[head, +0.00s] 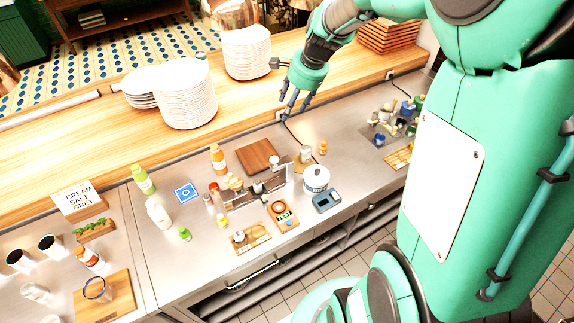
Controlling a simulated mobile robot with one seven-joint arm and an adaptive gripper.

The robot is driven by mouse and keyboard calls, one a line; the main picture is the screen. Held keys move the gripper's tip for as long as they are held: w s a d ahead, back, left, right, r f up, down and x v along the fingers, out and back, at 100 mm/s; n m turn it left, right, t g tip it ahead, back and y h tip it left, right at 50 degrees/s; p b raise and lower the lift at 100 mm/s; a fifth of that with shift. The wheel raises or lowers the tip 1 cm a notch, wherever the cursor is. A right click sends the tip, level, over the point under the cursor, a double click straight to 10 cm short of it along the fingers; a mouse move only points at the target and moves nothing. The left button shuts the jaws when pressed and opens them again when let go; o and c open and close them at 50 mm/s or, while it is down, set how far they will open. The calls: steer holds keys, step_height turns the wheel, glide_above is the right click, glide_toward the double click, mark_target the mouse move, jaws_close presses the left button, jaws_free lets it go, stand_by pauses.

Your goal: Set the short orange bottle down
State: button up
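A short orange bottle (323,147) stands upright on the steel counter, right of a small white-grey jar. A taller orange bottle with a white label (217,159) stands further left, near the wooden ledge. My gripper (293,107) is above the back edge of the counter, up and left of the short bottle and apart from it. Its fingers look spread, and I see nothing between them.
A wooden board (258,156), a white lidded pot (316,179), a blue-grey scale (327,201) and an orange meter (283,215) share the counter. Plate stacks (186,95) stand on the ledge. Clutter (390,122) lies at right. Some steel between clutter and short bottle is clear.

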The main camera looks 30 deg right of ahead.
steer(key=s+a+r+n, duration=0.3)
steer(key=s+a+n, duration=0.2)
steer(key=s, duration=0.4)
steer(key=s+a+r+n+t+h, duration=0.1)
steer(key=s+a+r+n, duration=0.2)
steer(key=s+a+n, duration=0.2)
steer(key=s+a+r+n, duration=0.4)
steer(key=s+a+n, duration=0.2)
steer(key=s, duration=0.8)
steer(key=shift+a+t, duration=0.3)
steer(key=shift+a, duration=0.65)
step_height(320, 180, down, 15)
steer(key=b, duration=1.5)
steer(key=shift+r, duration=0.2)
stand_by(1.6)
